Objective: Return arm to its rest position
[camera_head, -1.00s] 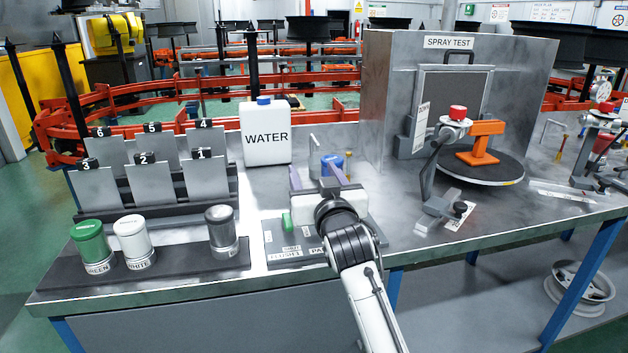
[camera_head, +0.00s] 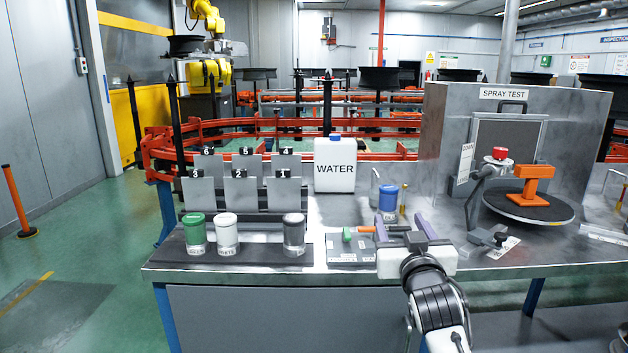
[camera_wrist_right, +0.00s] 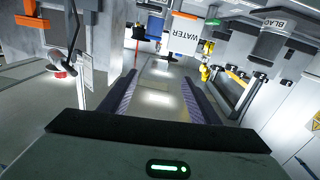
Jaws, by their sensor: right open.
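My right gripper (camera_head: 403,232) is open and empty. It is above the front part of the metal workbench (camera_head: 300,283), just right of the small tool mat (camera_head: 345,256). In the right wrist view its two purple-grey fingers (camera_wrist_right: 157,98) stand wide apart with nothing between them. The white arm comes up from the bottom of the head view. My left gripper is in neither view.
A water canister (camera_head: 334,166), a blue-lidded container (camera_head: 387,201) and numbered panels (camera_head: 240,192) stand behind. Green (camera_head: 195,235), white (camera_head: 226,234) and dark (camera_head: 294,234) pots stand left. The spray test booth (camera_head: 525,110) and orange stand (camera_head: 531,185) are right.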

